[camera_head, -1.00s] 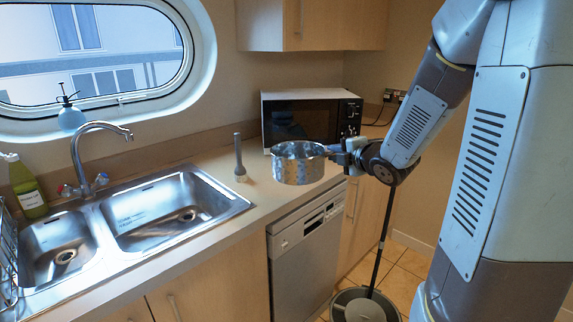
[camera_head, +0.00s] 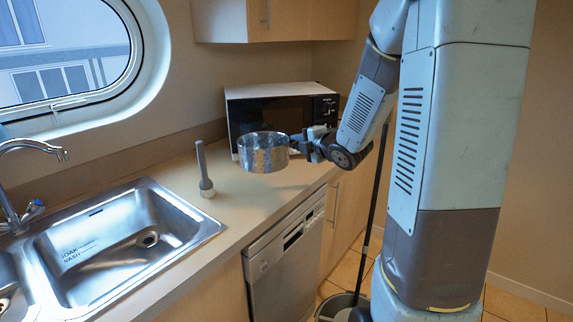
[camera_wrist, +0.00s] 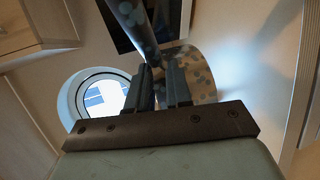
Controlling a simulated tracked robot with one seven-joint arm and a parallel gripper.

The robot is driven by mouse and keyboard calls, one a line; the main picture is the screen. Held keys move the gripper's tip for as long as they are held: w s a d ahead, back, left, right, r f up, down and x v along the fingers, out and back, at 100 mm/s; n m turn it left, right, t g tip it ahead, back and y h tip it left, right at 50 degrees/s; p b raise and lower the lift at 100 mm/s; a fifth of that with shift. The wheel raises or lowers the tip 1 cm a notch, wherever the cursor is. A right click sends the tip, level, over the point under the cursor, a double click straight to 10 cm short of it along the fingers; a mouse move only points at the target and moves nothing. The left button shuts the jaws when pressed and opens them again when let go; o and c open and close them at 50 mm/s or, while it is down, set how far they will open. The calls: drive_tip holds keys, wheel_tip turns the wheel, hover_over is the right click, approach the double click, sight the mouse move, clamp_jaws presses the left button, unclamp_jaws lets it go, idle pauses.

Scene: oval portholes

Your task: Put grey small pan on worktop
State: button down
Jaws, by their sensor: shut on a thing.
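The grey small pan (camera_head: 264,154) is a round metal pan with a mottled side. It appears upright, in front of the microwave and over the worktop's edge area. My gripper (camera_head: 308,147) is shut on the pan's handle at the pan's right side. In the wrist view my gripper (camera_wrist: 160,88) has its fingers close together, with the pan (camera_wrist: 196,68) partly behind them. The worktop (camera_head: 238,196) runs along the wall beneath the pan. I cannot tell whether the pan touches it.
A black microwave (camera_head: 280,115) stands at the back of the worktop. A grey upright utensil (camera_head: 204,170) stands left of the pan. The sink (camera_head: 120,240) lies farther left. A dishwasher (camera_head: 285,262) is under the worktop.

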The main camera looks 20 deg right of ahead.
drive_tip(key=shift+w+d+f, duration=0.1)
drive_tip(key=shift+w+f, duration=2.45)
drive_tip(key=shift+f, duration=0.25)
drive_tip(key=shift+w+d+f, duration=0.1)
drive_tip(key=shift+w+f, duration=2.45)
drive_tip(key=shift+f, duration=0.25)
drive_tip(key=c, duration=0.9)
unclamp_jaws()
